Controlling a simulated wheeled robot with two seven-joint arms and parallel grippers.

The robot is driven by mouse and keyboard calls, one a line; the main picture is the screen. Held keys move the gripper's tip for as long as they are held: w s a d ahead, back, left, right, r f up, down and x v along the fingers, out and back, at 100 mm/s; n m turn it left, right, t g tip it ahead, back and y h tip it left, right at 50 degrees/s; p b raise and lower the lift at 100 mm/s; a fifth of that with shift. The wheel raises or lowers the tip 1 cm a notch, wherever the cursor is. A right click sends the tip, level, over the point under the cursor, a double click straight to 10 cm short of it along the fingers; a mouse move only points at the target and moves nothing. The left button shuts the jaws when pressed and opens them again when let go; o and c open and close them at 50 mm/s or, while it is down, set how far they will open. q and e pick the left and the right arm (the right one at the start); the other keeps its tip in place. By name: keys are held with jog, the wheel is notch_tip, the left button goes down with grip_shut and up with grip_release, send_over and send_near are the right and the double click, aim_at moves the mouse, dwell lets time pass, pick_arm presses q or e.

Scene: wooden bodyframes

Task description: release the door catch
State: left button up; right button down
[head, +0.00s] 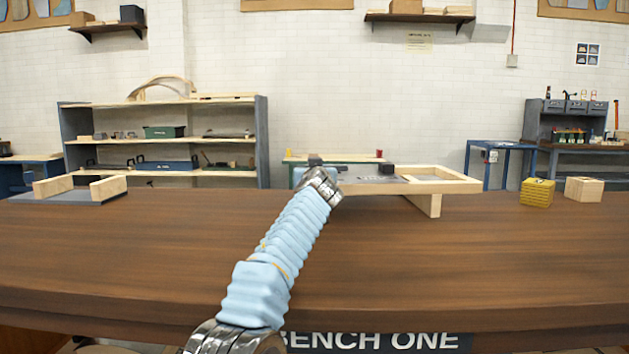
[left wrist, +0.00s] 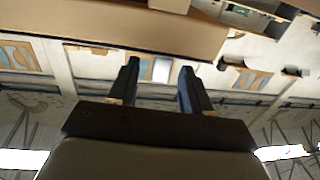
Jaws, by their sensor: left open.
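A light wooden bodyframe (head: 440,182) stands on the far part of the brown bench, with a grey panel (head: 372,180) and a small black block (head: 387,169) on it. I cannot tell whether the block is the door catch. My left arm reaches up the middle of the head view, and its gripper (head: 322,167) is at the frame's left end, covering part of it. I cannot tell whether it touches. In the left wrist view the two dark fingers (left wrist: 158,72) are apart with nothing between them. My right gripper is in neither view.
A yellow block (head: 537,192) and a pale wooden block (head: 584,189) sit on the bench at the right. A grey tray with wooden pieces (head: 68,190) is at the far left. The front of the bench (head: 450,260) is clear.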

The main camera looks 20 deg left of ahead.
pick_arm(q)
jog(key=b+v, duration=0.9)
jog(key=v, duration=0.4)
jog(key=shift+s+f, duration=0.1)
